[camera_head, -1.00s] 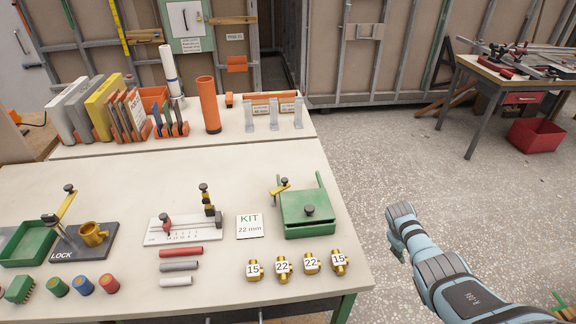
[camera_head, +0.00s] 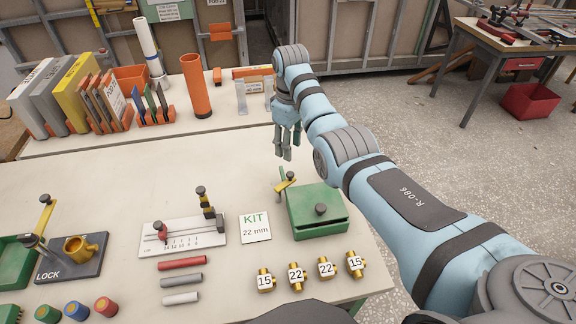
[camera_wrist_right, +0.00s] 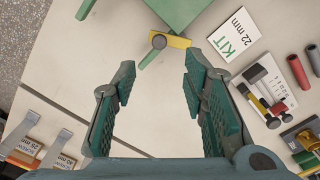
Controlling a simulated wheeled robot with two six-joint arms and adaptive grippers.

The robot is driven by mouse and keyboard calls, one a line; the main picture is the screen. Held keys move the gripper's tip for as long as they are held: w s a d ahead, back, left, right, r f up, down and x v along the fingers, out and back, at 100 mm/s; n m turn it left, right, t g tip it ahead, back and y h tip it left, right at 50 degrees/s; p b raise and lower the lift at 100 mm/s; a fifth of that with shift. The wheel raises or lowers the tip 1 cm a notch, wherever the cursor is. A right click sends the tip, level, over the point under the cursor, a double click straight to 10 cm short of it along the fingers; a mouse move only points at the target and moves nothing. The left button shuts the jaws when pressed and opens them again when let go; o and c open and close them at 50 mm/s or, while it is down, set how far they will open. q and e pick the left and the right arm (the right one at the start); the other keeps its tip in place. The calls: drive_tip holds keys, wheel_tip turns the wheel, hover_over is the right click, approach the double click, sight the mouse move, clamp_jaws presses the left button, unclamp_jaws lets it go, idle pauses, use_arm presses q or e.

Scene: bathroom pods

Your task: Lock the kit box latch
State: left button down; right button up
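The green kit box (camera_head: 318,222) sits near the right edge of the front table, its lid down with a dark knob on top. Its yellow latch lever (camera_head: 285,185) with a dark knob is at the box's back left corner; it also shows in the right wrist view (camera_wrist_right: 179,41). My right gripper (camera_head: 286,154) points down just behind the latch, apart from it. In the right wrist view the gripper (camera_wrist_right: 156,75) is open and empty, the latch beyond its fingertips. My left gripper is out of view.
The KIT 22 mm card (camera_head: 255,227) lies left of the box. Several brass fittings (camera_head: 297,277) stand in front. A gauge plate (camera_head: 185,236) is further left. Metal brackets (camera_head: 241,98) and an orange tube (camera_head: 196,88) stand behind. The tabletop left of my gripper is clear.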

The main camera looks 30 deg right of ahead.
hover_over(290, 174)
drive_tip(key=f, duration=0.5)
drive_tip(key=shift+s+d+f+b, duration=0.15)
drive_tip(key=shift+s+b, duration=0.1)
drive_tip(key=shift+b, duration=0.15)
drive_tip(key=f, duration=0.2)
drive_tip(key=f+b, duration=0.1)
drive_tip(key=f, duration=0.1)
drive_tip(key=shift+w, duration=0.35)
drive_tip(key=shift+w+f, duration=0.15)
drive_tip(key=shift+f, duration=0.25)
drive_tip(key=shift+r, duration=0.2)
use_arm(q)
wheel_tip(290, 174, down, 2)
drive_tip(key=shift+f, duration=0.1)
use_arm(e)
drive_tip(key=shift+s, duration=0.2)
clamp_jaws()
